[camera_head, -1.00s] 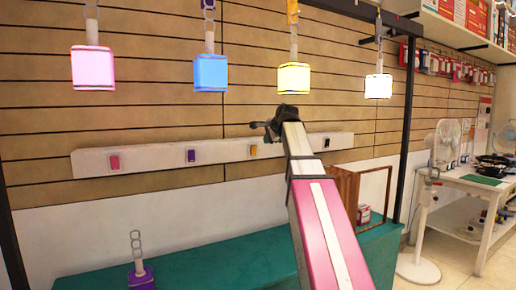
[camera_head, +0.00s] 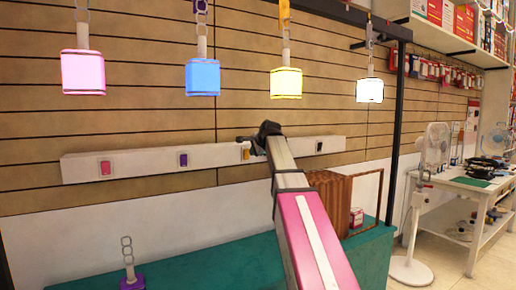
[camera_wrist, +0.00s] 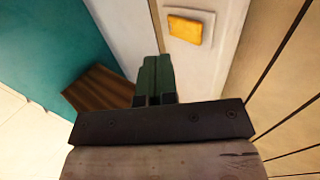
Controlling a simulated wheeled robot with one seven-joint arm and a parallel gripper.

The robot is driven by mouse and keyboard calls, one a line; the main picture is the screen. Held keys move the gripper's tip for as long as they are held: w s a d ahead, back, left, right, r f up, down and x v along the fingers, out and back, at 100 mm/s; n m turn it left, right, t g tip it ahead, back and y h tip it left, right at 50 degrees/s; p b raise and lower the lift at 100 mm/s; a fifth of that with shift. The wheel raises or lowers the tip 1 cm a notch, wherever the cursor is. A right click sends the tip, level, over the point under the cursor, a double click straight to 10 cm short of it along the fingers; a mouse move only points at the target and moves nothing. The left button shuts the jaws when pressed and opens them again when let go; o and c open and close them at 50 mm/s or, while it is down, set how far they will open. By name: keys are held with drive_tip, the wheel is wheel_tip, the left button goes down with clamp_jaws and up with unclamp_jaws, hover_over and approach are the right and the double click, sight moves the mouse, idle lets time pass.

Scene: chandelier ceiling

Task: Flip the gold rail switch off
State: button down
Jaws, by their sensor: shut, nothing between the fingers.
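A white rail (camera_head: 130,163) runs along the slatted wall and carries several small coloured switches. The gold switch (camera_head: 246,151) is on the rail just left of my gripper (camera_head: 250,144) in the head view. In the wrist view the gold switch (camera_wrist: 184,31) shows as a yellow-orange rocker on a white plate, above and right of my fingertips (camera_wrist: 156,62). My gripper is shut and empty. A gap shows between the fingers and the switch in the wrist view; the exact depth is hard to tell.
Pink (camera_head: 105,168), purple (camera_head: 183,160) and dark (camera_head: 319,146) switches sit elsewhere on the rail. Pink, blue, yellow and white lamps hang above, all looking bright. A green counter (camera_head: 190,262) below holds a brown open-sided box (camera_head: 330,195) and a purple-based stand (camera_head: 130,275).

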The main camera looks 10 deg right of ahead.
sight(246, 153)
drive_tip(key=w, duration=0.2)
drive_tip(key=w+a, duration=0.1)
drive_tip(key=w, duration=0.1)
drive_tip(key=shift+a+f, duration=0.1)
drive_tip(key=shift+f, duration=0.25)
drive_tip(key=shift+w+a+r, duration=0.1)
drive_tip(key=shift+w+a, duration=0.15)
drive_tip(key=shift+w, duration=0.35)
drive_tip(key=shift+w+a+r, duration=0.1)
drive_tip(key=shift+w+r, duration=0.1)
drive_tip(key=shift+w, duration=0.25)
drive_tip(key=shift+s+g, duration=0.1)
drive_tip(key=shift+g, duration=0.3)
